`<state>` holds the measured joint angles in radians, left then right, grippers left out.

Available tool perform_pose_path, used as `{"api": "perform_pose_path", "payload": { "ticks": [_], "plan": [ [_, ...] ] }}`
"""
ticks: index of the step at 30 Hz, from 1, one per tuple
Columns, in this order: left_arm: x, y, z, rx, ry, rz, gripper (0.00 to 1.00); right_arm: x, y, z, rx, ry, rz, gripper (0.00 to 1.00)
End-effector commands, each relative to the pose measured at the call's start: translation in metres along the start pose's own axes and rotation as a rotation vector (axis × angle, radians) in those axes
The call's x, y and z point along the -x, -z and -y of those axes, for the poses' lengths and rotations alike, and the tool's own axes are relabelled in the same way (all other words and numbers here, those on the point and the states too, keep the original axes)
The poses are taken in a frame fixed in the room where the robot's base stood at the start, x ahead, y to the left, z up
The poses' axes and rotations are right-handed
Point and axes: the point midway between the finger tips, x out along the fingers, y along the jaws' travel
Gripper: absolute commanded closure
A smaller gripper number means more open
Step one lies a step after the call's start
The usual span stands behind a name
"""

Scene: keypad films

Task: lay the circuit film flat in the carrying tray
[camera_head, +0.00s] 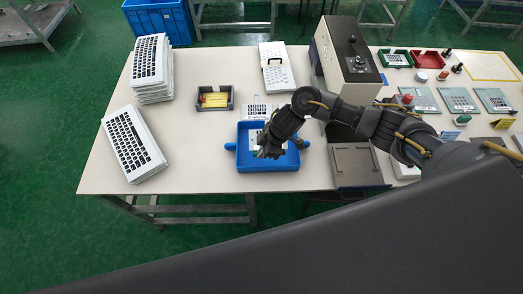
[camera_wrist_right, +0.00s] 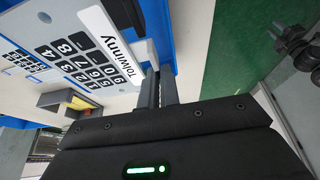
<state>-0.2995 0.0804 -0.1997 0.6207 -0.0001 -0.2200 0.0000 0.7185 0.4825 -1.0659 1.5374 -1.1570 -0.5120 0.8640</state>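The carrying tray is blue with side handles; its rim (camera_head: 298,163) shows near the table's front edge. The circuit film (camera_wrist_right: 95,50), with dark number keys and a white "Tolwinny" strip, is at the tray in the right wrist view. In the head view a pale part of it (camera_head: 254,137) shows inside the tray, the rest hidden by my arm. It looks roughly flat, but I cannot tell if it touches the floor all over. My right gripper (camera_head: 270,150) is low over the tray. Its fingers (camera_wrist_right: 160,86) are close together beside the film's edge; whether they pinch it is unclear. My left gripper is not seen.
Another keypad sheet (camera_head: 257,110) lies behind the tray. A dark bin with a yellow item (camera_head: 214,99) is behind and left. Keyboard stacks (camera_head: 133,142) stand at the left. A tall machine (camera_head: 345,58) stands right of the tray. Bare table lies left of the tray.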

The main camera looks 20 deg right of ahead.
Motion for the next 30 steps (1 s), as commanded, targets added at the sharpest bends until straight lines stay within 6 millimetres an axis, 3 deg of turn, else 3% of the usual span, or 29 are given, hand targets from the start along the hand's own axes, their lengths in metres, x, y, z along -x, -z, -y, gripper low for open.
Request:
{"api": "perform_pose_path", "payload": {
  "ticks": [18,30],
  "plan": [
    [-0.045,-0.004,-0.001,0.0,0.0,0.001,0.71,-0.057,-0.023,0.0,-0.001,0.0,0.0,1.0],
    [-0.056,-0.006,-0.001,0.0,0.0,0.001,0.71,-0.075,-0.03,0.0,0.0,0.0,-0.001,1.0]
  ]
}}
